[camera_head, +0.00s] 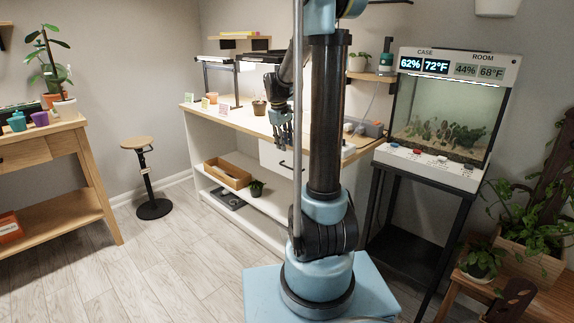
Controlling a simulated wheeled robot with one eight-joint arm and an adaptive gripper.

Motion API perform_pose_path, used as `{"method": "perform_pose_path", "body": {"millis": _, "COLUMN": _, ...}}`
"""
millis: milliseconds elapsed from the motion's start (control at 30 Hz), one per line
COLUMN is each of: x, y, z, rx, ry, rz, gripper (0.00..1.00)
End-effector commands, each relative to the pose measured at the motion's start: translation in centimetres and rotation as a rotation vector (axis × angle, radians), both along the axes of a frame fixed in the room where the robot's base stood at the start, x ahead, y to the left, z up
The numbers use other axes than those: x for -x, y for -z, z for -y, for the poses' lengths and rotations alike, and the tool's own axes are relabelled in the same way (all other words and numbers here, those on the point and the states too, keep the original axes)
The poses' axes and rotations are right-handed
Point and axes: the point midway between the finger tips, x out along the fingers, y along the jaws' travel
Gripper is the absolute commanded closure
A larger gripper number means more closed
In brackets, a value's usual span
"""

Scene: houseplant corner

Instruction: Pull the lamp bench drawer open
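The lamp bench (213,120) has a wooden top, a white body with open shelves, and lamps on a dark stand above it. Its white drawer (269,156) sits under the top, toward the right, with a dark handle (285,165) on its front. The drawer looks closed. My gripper (281,145) points down in front of the bench's front edge, just above the handle in the picture. The gap in depth is hard to judge. Its fingers are small and dark, and whether they are open is unclear. My arm hides the bench's right part.
A wooden tray (228,173) and a small potted plant (256,188) stand on the bench shelf. The stool (137,143) is to the left. A glass case (441,115) on a black stand is at right. Floor lies clear left of my base.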

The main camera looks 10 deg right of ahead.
Motion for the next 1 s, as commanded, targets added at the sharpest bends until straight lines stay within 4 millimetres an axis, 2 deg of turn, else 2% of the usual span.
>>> {"method": "perform_pose_path", "body": {"millis": 300, "x": -0.6, "y": 5.1, "z": 0.7, "rx": 0.000, "ry": 0.000, "rz": 0.000, "gripper": 0.72}}
{"method": "perform_pose_path", "body": {"millis": 533, "x": -0.9, "y": 8.2, "z": 1.2, "rx": 0.000, "ry": 0.001, "rz": 0.000, "gripper": 0.72}}
{"method": "perform_pose_path", "body": {"millis": 733, "x": -1.1, "y": 9.7, "z": 1.5, "rx": 0.000, "ry": 0.000, "rz": 0.000, "gripper": 0.72}}
{"method": "perform_pose_path", "body": {"millis": 1000, "x": -1.1, "y": 10.2, "z": 1.5, "rx": 0.000, "ry": 0.000, "rz": 0.000, "gripper": 0.72}}
